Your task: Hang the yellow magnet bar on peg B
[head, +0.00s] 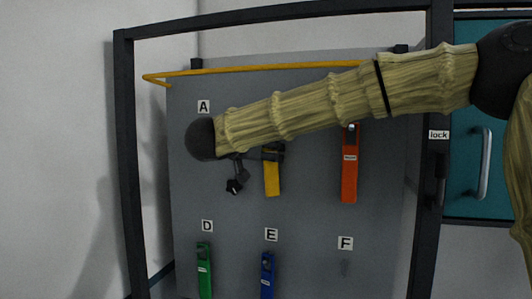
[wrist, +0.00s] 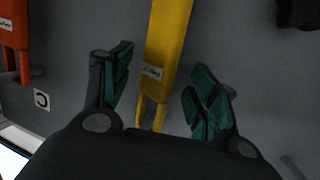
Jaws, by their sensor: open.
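The yellow magnet bar (head: 271,178) hangs upright against the grey board, between the A column and the orange bar. My arm and gripper hide its top and any letter above it in the head view. In the wrist view the yellow bar (wrist: 167,40) runs between my fingers, with its small white label and forked end close to the palm. My gripper (wrist: 160,92) is open, one finger on each side of the bar, with a gap showing on both sides. Peg B and its letter are not visible, so I cannot tell whether the bar is on a peg.
An orange bar (head: 349,170) hangs to the right. A green bar (head: 204,270) hangs under D and a blue bar (head: 267,275) under E. Peg F (head: 345,268) is bare. A yellow rail (head: 260,68) and a dark frame (head: 129,170) surround the board.

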